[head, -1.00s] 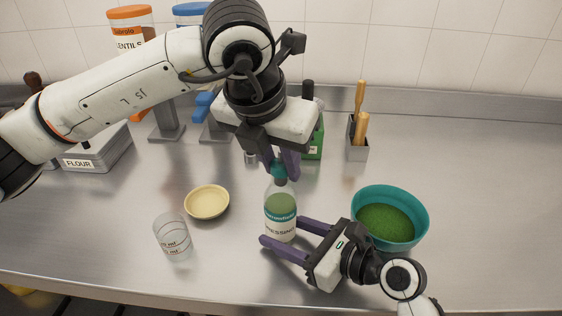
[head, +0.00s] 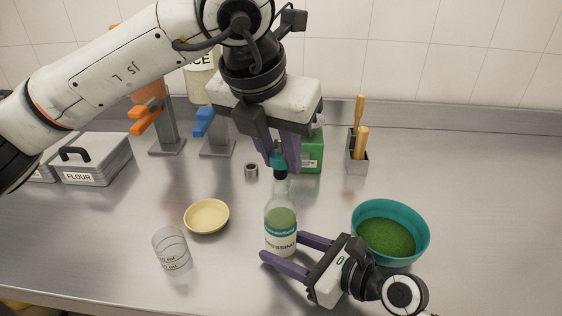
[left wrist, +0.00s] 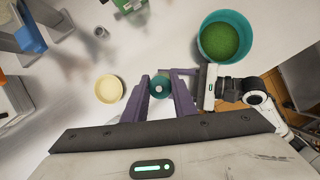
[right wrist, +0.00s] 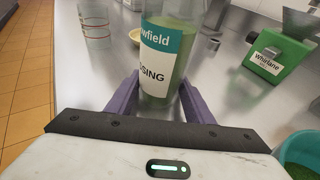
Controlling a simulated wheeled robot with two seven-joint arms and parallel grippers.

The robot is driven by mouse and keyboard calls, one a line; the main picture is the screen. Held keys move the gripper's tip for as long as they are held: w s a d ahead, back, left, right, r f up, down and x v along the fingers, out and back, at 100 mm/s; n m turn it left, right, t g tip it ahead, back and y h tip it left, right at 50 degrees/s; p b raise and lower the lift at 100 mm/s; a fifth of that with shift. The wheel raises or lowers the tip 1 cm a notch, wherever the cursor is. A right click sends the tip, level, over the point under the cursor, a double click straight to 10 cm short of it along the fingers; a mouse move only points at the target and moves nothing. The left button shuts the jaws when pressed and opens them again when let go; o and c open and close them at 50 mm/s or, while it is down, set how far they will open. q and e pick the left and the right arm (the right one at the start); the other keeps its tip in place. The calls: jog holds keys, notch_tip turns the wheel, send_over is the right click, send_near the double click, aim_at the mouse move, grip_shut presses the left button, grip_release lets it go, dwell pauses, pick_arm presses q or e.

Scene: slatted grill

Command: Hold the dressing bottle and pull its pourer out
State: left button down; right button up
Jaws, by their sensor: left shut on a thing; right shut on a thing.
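The dressing bottle (head: 281,218) stands upright on the steel counter, with green dressing, a white and teal label and a narrow neck. My right gripper (head: 281,250) is shut on its lower body from the right; the right wrist view shows the bottle (right wrist: 163,45) between the purple fingers. The left wrist view shows the pourer (left wrist: 160,88) from above between the fingers.
A teal bowl of green stuff (head: 391,232) stands right of the bottle. A cream dish (head: 206,217) and a clear measuring cup (head: 172,250) stand left. Behind are a green box (head: 313,155), a utensil holder (head: 357,160) and a flour box (head: 93,160). The far right counter is clear.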

pick_arm(q)
jog(key=shift+r, duration=1.5)
pick_arm(e)
jog(key=shift+a, duration=0.1)
jog(key=o, duration=1.2)
